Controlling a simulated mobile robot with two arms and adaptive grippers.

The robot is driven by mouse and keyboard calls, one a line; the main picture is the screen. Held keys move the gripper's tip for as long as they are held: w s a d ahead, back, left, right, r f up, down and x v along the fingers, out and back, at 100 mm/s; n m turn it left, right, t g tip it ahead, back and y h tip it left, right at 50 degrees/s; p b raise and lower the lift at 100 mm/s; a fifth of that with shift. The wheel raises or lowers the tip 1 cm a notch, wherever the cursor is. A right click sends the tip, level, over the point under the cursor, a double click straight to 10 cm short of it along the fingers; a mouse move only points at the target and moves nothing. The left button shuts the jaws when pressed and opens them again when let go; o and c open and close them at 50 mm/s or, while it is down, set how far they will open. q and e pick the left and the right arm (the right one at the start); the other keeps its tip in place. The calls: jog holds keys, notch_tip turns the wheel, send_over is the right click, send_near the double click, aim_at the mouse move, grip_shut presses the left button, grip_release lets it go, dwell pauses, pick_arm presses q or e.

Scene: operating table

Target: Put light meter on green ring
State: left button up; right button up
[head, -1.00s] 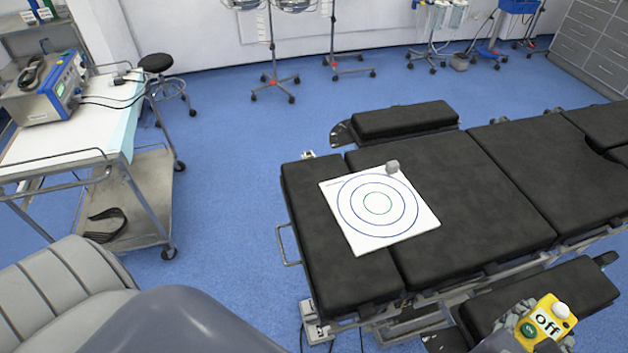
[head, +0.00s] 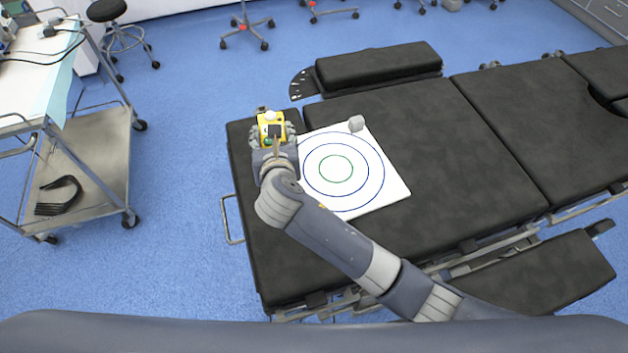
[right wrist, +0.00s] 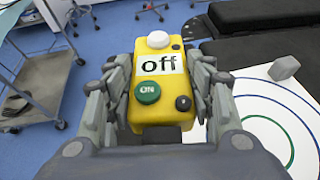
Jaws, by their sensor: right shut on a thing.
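The light meter (head: 269,118) is a yellow box with a white dome, a green ON button and an "off" label. My right gripper (head: 272,135) is shut on it, a finger on each side, as the right wrist view shows (right wrist: 160,93). It is over the left end of the black table, left of the white sheet. The green ring (head: 336,168) is the innermost circle printed on this sheet (head: 385,193); nothing covers it in the head view. Part of it shows at the right edge of the right wrist view. My left gripper is not in view.
A small grey block (head: 356,124) sits at the sheet's far corner. The black operating table (head: 420,170) is otherwise clear right of the sheet. A metal trolley (head: 95,165) and a stool (head: 107,12) stand on the blue floor at left.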

jog(key=shift+n+y, duration=0.8)
jog(key=a, duration=0.1)
jog(key=w+a+f, duration=0.1)
jog(key=a, duration=0.1)
jog(key=w+a+b, duration=0.1)
jog(key=a, duration=0.1)
jog(key=shift+w+f, duration=0.25)
jog(key=shift+f, duration=0.1)
jog(key=shift+s+d, duration=0.1)
jog(key=shift+d, duration=0.2)
jog(key=p, duration=0.3)
send_over(317, 176)
jog(key=a, duration=0.2)
jog(key=shift+w+d+f, duration=0.1)
jog(key=shift+w+f, duration=0.25)
jog(key=shift+f, duration=0.25)
jog(key=shift+s+d, duration=0.2)
jog(key=shift+d, duration=0.4)
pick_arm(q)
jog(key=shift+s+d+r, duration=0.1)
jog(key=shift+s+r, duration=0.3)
pick_arm(e)
jog(key=shift+s+d+f, duration=0.1)
jog(key=shift+d+f, duration=0.05)
jog(key=shift+f, duration=0.8)
jog(key=shift+d+f, duration=0.1)
jog(key=shift+f, duration=0.8)
